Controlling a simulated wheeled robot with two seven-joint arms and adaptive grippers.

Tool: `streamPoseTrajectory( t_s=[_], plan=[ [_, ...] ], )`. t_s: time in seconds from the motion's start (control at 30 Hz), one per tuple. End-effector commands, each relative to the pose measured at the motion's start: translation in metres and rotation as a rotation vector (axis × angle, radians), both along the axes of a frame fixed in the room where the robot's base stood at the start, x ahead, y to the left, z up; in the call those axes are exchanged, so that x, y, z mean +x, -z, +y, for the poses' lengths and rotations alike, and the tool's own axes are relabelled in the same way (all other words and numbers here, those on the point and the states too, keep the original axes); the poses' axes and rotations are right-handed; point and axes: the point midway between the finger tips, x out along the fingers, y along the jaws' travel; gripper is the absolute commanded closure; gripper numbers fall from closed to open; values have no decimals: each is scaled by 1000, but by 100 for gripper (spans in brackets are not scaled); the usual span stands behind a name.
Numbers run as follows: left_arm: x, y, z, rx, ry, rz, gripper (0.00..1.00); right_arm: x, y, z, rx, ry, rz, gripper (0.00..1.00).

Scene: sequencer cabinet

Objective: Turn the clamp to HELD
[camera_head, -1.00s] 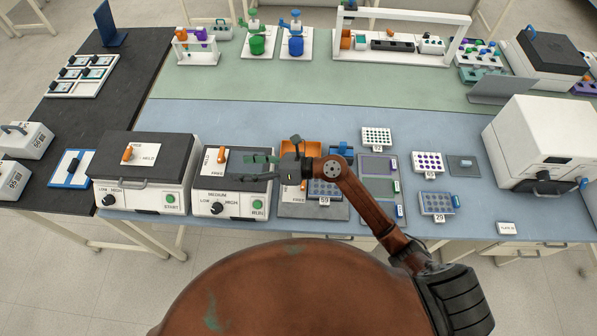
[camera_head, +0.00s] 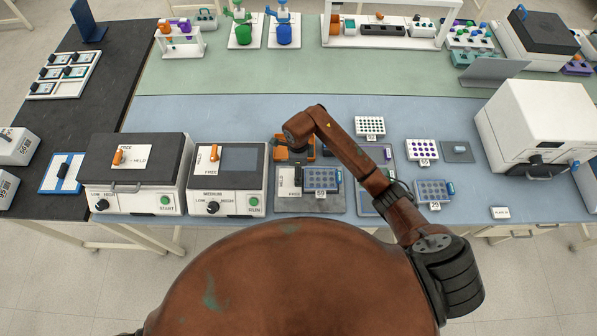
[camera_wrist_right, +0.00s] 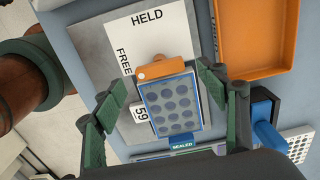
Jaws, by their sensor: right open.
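An orange clamp (camera_wrist_right: 172,68) lies on a white card (camera_wrist_right: 120,42) marked HELD at the top and FREE down the left in the right wrist view. I cannot tell which mark it points to. Just below it is a blue-framed plate (camera_wrist_right: 171,103) with a SEALED label and dark round wells. The plate (camera_head: 322,179) and card (camera_head: 288,182) also show in the head view. My right gripper (camera_wrist_right: 163,80) is open, its green fingers on either side of the clamp and plate. Whether they touch anything is unclear. My left gripper is out of view.
An orange tray (camera_wrist_right: 252,45) lies beside the card. Two lidded machines (camera_head: 136,165) (camera_head: 240,160) with orange levers and HELD/FREE cards stand to the left. Several well plates and a white box machine (camera_head: 535,115) are on the right. The blue bench is clear behind the machines.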

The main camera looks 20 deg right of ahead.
Motion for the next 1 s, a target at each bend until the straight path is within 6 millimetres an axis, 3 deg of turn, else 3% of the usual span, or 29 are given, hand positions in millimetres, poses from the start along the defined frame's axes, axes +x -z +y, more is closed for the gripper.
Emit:
streamPoseTrajectory(
  t_s=[0.2,0.53,1.0],
  plan=[
    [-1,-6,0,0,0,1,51,-1,23,0,3,2,0,33],
    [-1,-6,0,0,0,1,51,-1,28,-2,2,4,-2,33],
    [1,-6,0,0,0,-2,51,-1,28,-1,2,4,-2,65]
  ],
)
